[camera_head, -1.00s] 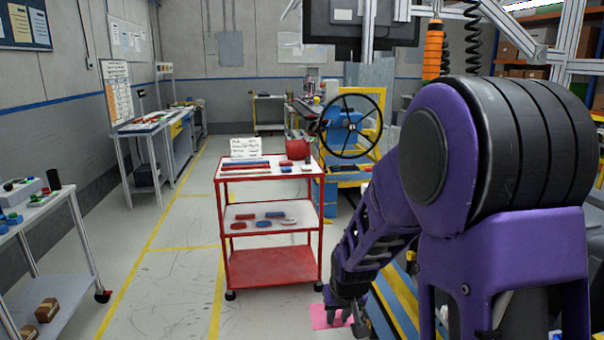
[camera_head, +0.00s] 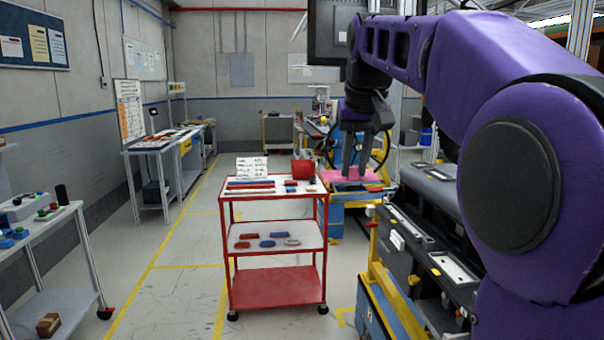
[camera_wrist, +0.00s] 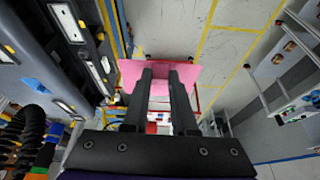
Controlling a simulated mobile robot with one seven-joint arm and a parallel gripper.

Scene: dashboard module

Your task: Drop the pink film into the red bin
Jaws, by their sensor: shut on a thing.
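The red bin (camera_head: 304,170) stands upright on the top shelf of the red cart (camera_head: 273,197), toward its back right. The pink film (camera_head: 334,177) is a thin flat sheet, right of the bin in the head view and apart from it. My gripper (camera_head: 355,175) points down and is shut on the film. In the wrist view the film (camera_wrist: 130,72) spreads out on both sides of my gripper's fingertips (camera_wrist: 163,73). A small red patch shows between the fingers there; I cannot tell whether it is the bin.
Flat red, blue and white pieces lie on the cart's upper shelves. A dark dashboard module (camera_head: 425,235) on a yellow and blue stand is at the right. A side table (camera_head: 45,235) stands at the left. Open floor lies between table and cart.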

